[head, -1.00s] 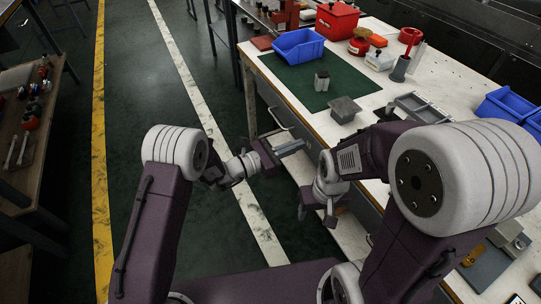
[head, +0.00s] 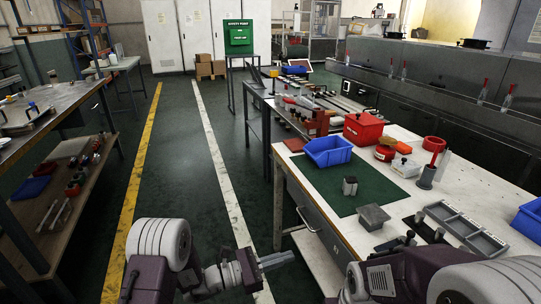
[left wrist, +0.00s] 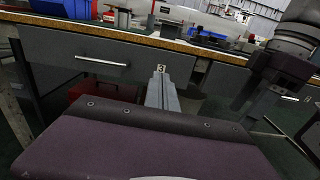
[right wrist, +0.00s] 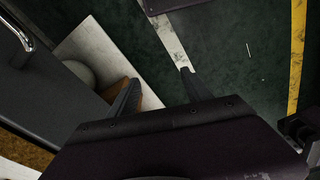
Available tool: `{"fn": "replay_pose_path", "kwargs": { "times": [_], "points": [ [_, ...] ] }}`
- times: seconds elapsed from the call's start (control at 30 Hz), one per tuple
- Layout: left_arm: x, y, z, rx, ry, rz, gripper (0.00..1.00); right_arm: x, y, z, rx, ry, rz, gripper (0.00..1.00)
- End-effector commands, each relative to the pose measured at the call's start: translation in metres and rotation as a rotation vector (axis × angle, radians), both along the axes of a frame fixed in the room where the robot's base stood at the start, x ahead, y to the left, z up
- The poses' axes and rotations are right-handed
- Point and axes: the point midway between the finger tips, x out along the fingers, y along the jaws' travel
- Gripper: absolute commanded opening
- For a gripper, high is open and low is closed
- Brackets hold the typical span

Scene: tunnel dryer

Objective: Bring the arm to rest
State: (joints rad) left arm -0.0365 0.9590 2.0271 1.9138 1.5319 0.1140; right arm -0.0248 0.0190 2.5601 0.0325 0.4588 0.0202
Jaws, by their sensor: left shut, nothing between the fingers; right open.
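My left gripper (head: 277,261) shows at the bottom of the head view, over the floor left of the workbench. Its fingers are together with nothing between them. In the left wrist view its shut fingers (left wrist: 161,92) point toward the bench's drawer front. My right gripper shows in the right wrist view (right wrist: 160,92) with its two fingers spread wide, empty, over the floor beside the bench. In the head view only part of my right arm shows at the bottom right, and its gripper is hidden.
The workbench (head: 462,210) fills the right side, with a green mat (head: 365,193), a blue bin (head: 328,152), a red box (head: 363,129) and a grey tray (head: 467,229). A drawer with a handle (left wrist: 102,61) faces my left gripper. Open floor (head: 185,170) lies left.

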Motion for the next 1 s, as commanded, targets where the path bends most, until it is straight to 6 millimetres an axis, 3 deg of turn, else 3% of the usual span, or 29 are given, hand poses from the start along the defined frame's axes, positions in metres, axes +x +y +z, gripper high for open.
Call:
{"fn": "replay_pose_path", "kwargs": {
  "times": [0.07, 0.1, 0.17, 0.2, 0.27, 0.3, 0.4, 0.5, 0.67, 0.77, 0.8, 0.83, 0.9, 1.0],
  "points": [
    [0.006, 0.0, 0.042, -0.004, -0.094, -0.001, 0.0, 0.0, 0.0, 0.0, 0.0, 0.0, 0.0, 0.58],
    [-0.004, -0.002, 0.065, 0.005, -0.143, -0.035, 0.0, 0.0, 0.0, 0.0, 0.0, 0.0, 0.0, 0.58],
    [-0.036, -0.007, 0.086, 0.069, -0.209, -0.142, 0.0, 0.0, 0.0, 0.0, 0.0, 0.0, 0.0, 0.58],
    [-0.063, -0.008, 0.088, 0.148, -0.248, -0.232, 0.0, 0.0, 0.0, 0.0, 0.0, 0.0, 0.0, 0.58],
    [-0.108, -0.001, 0.078, 0.307, -0.313, -0.382, 0.0, 0.0, 0.0, 0.0, 0.0, 0.0, 0.0, 0.58],
    [-0.136, 0.011, 0.065, 0.425, -0.358, -0.478, 0.0, 0.0, 0.0, 0.0, 0.0, 0.0, 0.0, 0.58],
    [-0.187, 0.057, 0.025, 0.726, -0.485, -0.704, 0.0, 0.0, 0.0, 0.0, 0.0, 0.0, 0.0, 0.58],
    [-0.21, 0.112, -0.007, 0.99, -0.615, -0.888, 0.0, 0.0, 0.0, 0.0, 0.0, 0.0, 0.0, 0.58],
    [-0.21, 0.189, -0.037, 1.309, -0.83, -1.138, 0.0, 0.0, 0.0, 0.0, 0.0, 0.0, 0.0, 0.58],
    [-0.196, 0.224, -0.049, 1.449, -0.975, -1.284, 0.0, 0.0, 0.0, 0.0, 0.0, 0.0, 0.0, 0.58],
    [-0.181, 0.235, -0.049, 1.513, -1.06, -1.325, 0.0, 0.0, 0.0, 0.0, 0.0, 0.0, 0.0, 0.58],
    [-0.169, 0.236, -0.039, 1.548, -1.101, -1.311, 0.0, 0.0, 0.0, 0.008, 0.0, 0.001, 0.0, 0.58],
    [-0.172, 0.235, -0.002, 1.537, -1.087, -1.311, 0.0, 0.0, 0.0, 0.046, 0.0, 0.001, 0.0, 0.58],
    [-0.172, 0.235, 0.031, 1.536, -1.086, -1.311, 0.0, 0.0, 0.0, 0.079, 0.0, -0.001, 0.0, 0.58]
  ]
}}
